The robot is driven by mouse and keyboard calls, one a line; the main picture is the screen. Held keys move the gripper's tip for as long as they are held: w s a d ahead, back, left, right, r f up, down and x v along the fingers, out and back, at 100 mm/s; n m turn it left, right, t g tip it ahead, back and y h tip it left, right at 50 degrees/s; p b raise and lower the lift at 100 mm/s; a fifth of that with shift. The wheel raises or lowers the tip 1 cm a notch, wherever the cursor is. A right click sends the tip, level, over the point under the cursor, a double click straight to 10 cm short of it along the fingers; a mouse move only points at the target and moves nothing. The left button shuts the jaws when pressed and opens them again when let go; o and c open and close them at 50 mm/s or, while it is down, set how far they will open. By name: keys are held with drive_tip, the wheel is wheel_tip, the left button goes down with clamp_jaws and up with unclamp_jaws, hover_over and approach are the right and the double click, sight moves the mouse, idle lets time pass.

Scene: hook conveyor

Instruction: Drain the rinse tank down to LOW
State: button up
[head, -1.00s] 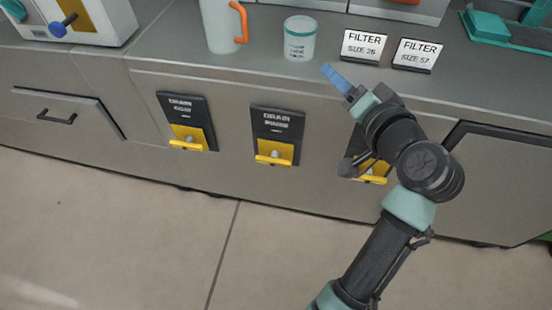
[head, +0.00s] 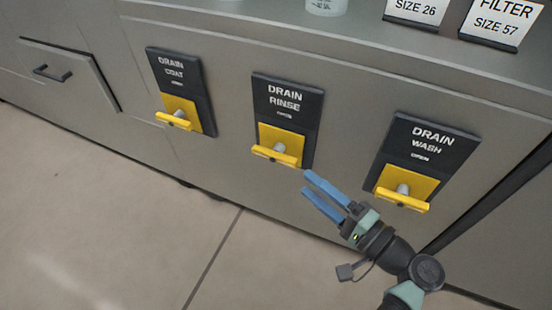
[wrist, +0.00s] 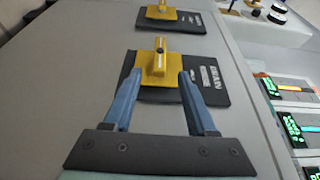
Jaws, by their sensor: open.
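The drain rinse valve has a yellow T-handle (head: 277,155) on a yellow plate under a dark label panel (head: 286,98) reading DRAIN RINSE, in the middle of the cabinet front. Its handle bar lies roughly level in the head view. My gripper (head: 313,183) is open, with two blue fingers apart and empty, just below and right of this handle. In the wrist view a yellow handle (wrist: 155,62) stands ahead between the open fingers, apart from them. The rinse tank and its level are not in view.
Similar yellow handles sit under DRAIN COAT (head: 174,120) on the left and DRAIN WASH (head: 402,200) on the right. A drawer with a dark pull (head: 54,74) is at far left. Filter signs (head: 500,22) stand on the counter above. The floor in front is clear.

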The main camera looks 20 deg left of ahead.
sight(281, 163)
drive_tip(key=b+x, duration=0.3)
drive_tip(key=x, duration=0.6)
drive_tip(key=shift+w+a+f, duration=0.15)
drive_tip(key=shift+a, duration=0.25)
drive_tip(key=shift+w+a+b, duration=0.35)
drive_tip(key=shift+a+b, duration=0.05)
drive_tip(key=shift+a, duration=0.25)
drive_tip(key=shift+c, duration=0.3)
clamp_jaws()
